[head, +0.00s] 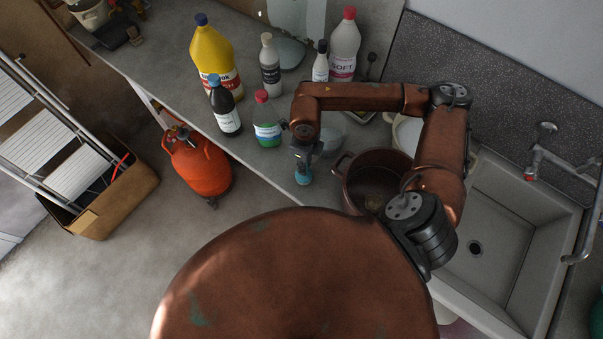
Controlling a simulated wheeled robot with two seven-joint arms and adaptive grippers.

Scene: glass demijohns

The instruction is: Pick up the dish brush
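My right gripper (304,168) points down at the front edge of the worktop, left of the brown pot. I cannot tell whether this is part of the dish brush or of the gripper, nor whether the fingers are open or shut. I cannot make out the dish brush for certain. My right forearm hides part of the worktop behind the gripper. My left gripper is not in view.
The brown pot (350,190) and a glass bowl (333,128) are close to my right gripper. A green-and-white bottle (266,125), dark bottle (225,110) and yellow bottle (213,55) stand left. The sink (500,240) is right. An orange gas cylinder (200,170) stands on the floor.

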